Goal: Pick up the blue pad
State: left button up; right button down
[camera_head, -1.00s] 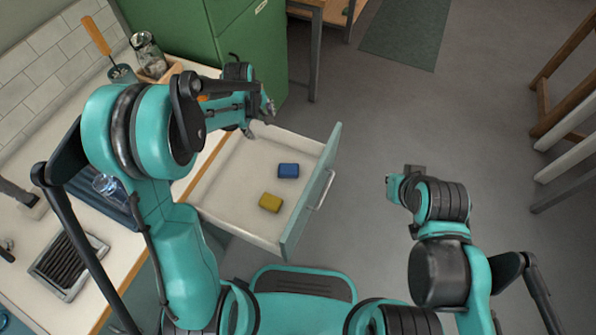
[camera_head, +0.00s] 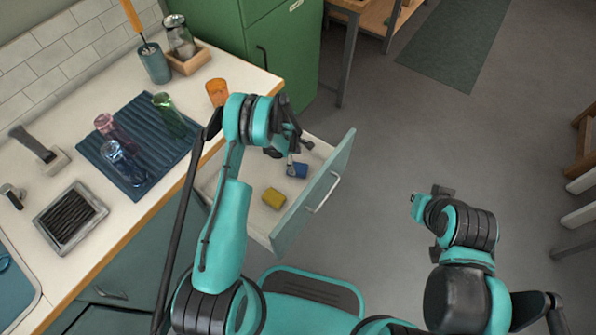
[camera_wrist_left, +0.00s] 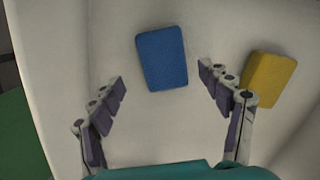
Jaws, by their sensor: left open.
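The blue pad (camera_head: 297,170) lies flat in the open drawer (camera_head: 258,222), partly hidden by my left gripper in the head view. In the left wrist view the whole blue pad (camera_wrist_left: 162,58) shows, just ahead of the fingertips and between their lines. My left gripper (camera_wrist_left: 162,88) is open and empty, with its fingers on either side of the space in front of the pad. In the head view my left gripper (camera_head: 284,150) hangs over the far part of the drawer. My right gripper (camera_head: 426,202) is off to the right over the floor, and its fingers are too small to judge.
A yellow pad (camera_head: 273,198) lies nearer in the drawer; it is right of the blue pad in the wrist view (camera_wrist_left: 268,80). The drawer front (camera_head: 318,190) stands up at the right. An orange cup (camera_head: 216,92) and glasses on a blue mat (camera_head: 146,172) stand on the counter.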

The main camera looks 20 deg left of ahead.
aim_at(297, 168)
pick_arm(q)
jog(key=f, duration=0.1)
jog(key=f+b, duration=0.1)
jog(key=d+f+b, duration=0.1)
jog(key=f, duration=0.1)
jog(key=shift+s, duration=0.3)
jog(key=shift+f, duration=0.1)
jog(key=shift+f, duration=0.25)
jog(key=c, duration=1.1)
jog(key=shift+r, duration=0.1)
notch_tip(297, 168, up, 10)
jog(key=p, duration=0.4)
jog(key=shift+r, duration=0.15)
